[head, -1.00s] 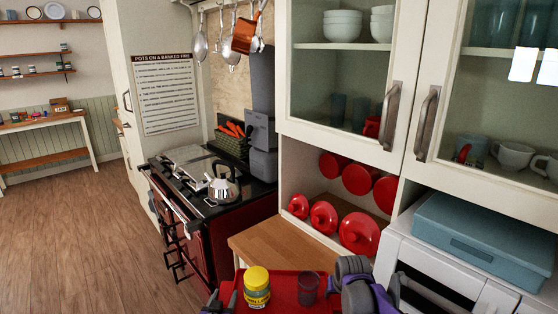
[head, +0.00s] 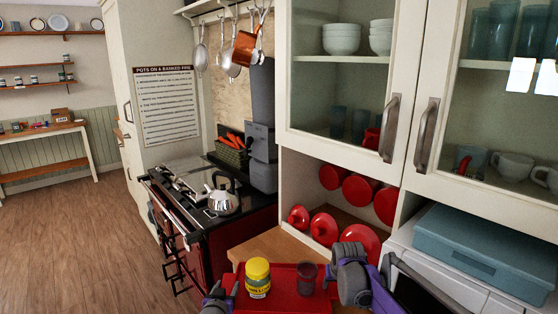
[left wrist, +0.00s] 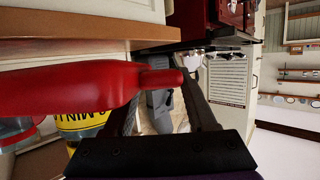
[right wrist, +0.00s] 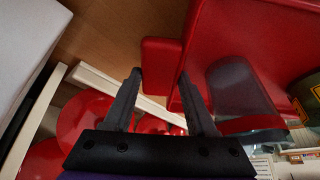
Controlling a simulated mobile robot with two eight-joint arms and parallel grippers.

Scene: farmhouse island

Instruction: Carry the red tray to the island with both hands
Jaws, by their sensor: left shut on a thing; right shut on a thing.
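My left gripper (head: 234,290) is shut on the tray's left handle, which also shows between the fingers in the left wrist view (left wrist: 160,78). My right gripper (head: 330,278) is shut on the tray's right handle, seen between the fingers in the right wrist view (right wrist: 160,62). The tray's near edge is cut off by the frame. I see no island.
A dark red range (head: 225,235) with a kettle (head: 223,197) stands behind left. A blue box (head: 480,250) is at right. Wooden floor (head: 80,250) is open at left.

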